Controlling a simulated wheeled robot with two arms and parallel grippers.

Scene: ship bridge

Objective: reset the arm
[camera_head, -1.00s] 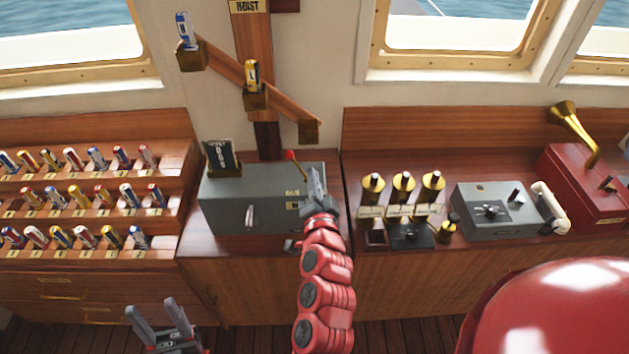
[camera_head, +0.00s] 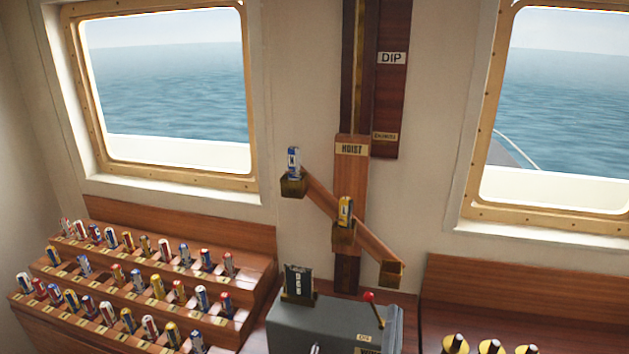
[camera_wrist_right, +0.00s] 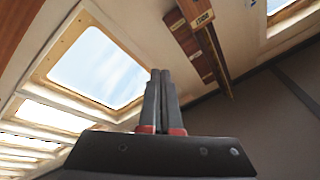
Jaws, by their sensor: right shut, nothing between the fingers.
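My right gripper (camera_wrist_right: 160,75) shows in the right wrist view. Its two dark fingers are together with nothing between them. They point up the picture, with a window and the ceiling or wall behind. Neither gripper shows in the head view. The hoist (camera_head: 350,185) is a wooden post on the wall with a slanted wooden arm (camera_head: 320,200). The slanted arm carries brass holders; a blue and white roll (camera_head: 293,160) stands in the left one, a yellow roll (camera_head: 345,211) in the middle one, and the right holder (camera_head: 392,272) looks empty.
A grey box (camera_head: 330,325) with a red-knobbed lever (camera_head: 372,308) stands below the hoist. A stepped wooden rack (camera_head: 255,283) of many rolls is at the left. Brass-topped knobs (camera_head: 490,346) show at the bottom right. Windows (camera_head: 165,95) flank the hoist.

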